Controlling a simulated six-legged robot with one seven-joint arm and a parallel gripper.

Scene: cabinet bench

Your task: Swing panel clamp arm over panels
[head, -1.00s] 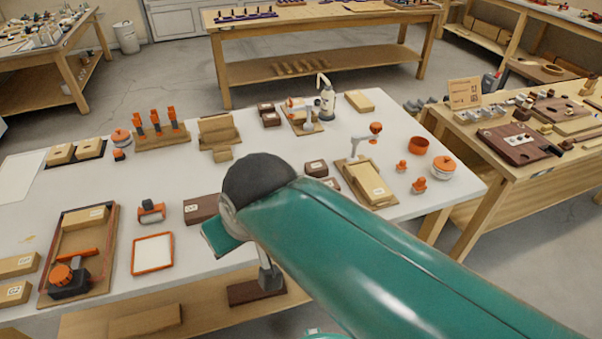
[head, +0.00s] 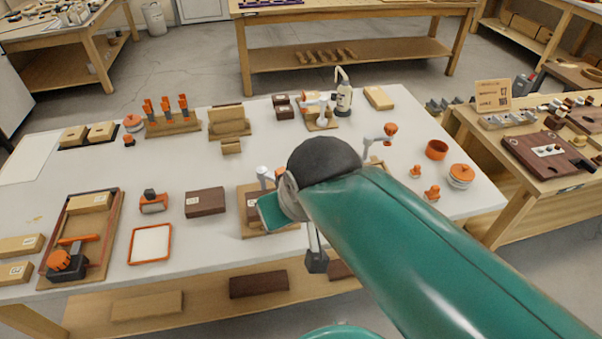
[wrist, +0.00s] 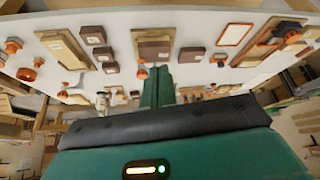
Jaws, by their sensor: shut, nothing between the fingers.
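A wooden board (head: 262,228) with dark brown panels stands near the front middle of the bench, with a grey clamp-like post (head: 263,174) at its back. The same board (wrist: 152,33) shows in the wrist view, with an orange knob (wrist: 141,73) near its edge. A second fixture has a swing arm with an orange knob (head: 390,130); its board (wrist: 65,45) shows with a pale panel in the wrist view. I cannot tell for sure which is the panel clamp. My gripper (wrist: 157,70) is shut and empty, apparently above the bench beside the dark-panel board; contact is unclear.
A dark brown block (head: 205,202), an orange-rimmed tray (head: 150,244) and a wooden tray (head: 112,225) lie left of the board. My arm hides part of the bench's right middle.

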